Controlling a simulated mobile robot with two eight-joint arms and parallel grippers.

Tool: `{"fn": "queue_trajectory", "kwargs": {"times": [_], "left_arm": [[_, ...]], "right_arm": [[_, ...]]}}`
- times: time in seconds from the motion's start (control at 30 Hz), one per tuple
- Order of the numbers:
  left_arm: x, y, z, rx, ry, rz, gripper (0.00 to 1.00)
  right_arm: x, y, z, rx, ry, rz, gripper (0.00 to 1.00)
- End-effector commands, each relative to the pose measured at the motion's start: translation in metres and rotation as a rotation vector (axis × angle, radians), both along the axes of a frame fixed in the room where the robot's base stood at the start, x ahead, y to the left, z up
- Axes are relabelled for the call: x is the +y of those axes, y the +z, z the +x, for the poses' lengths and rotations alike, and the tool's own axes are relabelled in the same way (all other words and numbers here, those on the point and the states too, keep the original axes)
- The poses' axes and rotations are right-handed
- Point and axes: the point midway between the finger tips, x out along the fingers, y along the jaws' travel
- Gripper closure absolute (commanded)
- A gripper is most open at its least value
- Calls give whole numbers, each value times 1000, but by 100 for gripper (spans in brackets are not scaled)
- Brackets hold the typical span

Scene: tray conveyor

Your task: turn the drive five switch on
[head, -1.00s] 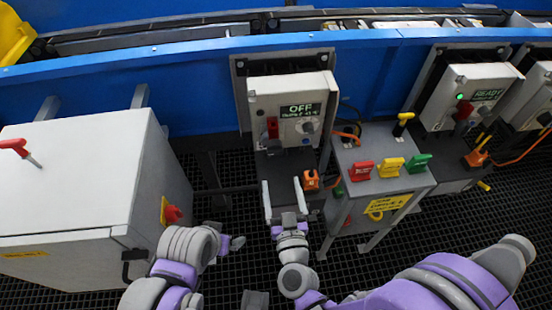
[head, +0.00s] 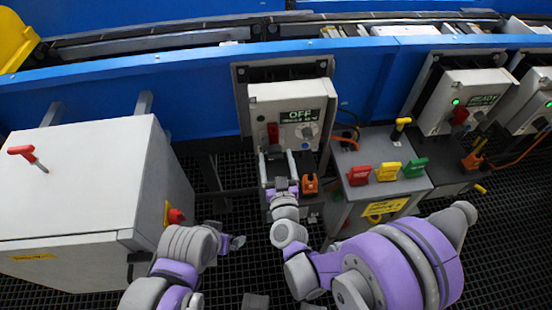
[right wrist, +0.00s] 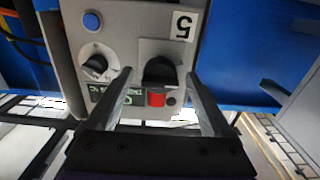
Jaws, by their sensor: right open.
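The drive box (head: 290,115) is a light grey box on the blue conveyor side, and its display (head: 300,115) reads OFF. The right wrist view shows it upside down, with a "5" label (right wrist: 182,25). Its switch (head: 273,132) has a red part; in the right wrist view the switch (right wrist: 158,72) shows a black part and a red part. My right gripper (head: 277,154) is open just below and in front of the switch, with its fingers on either side of it in the wrist view; I see no contact. My left gripper (head: 236,242) is low at centre-left, its jaws unclear.
A round knob (right wrist: 96,66) and a blue button (right wrist: 92,20) are on the same box face. A stand (head: 385,205) with red, yellow and green tags is to the right. A grey cabinet (head: 85,180) stands left. Another drive box (head: 465,95) at right reads READY.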

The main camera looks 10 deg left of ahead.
Motion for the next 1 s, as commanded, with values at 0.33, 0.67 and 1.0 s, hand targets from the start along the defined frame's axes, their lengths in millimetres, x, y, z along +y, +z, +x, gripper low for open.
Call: {"fn": "queue_trajectory", "kwargs": {"times": [0.33,0.67,1.0], "left_arm": [[0,0,0,0,0,0,1],[0,0,0,0,0,0,1],[0,-7,0,2,0,0,1]], "right_arm": [[0,0,0,0,0,0,57],[0,0,0,0,0,1,100],[0,-1,0,29,0,89,100]]}}
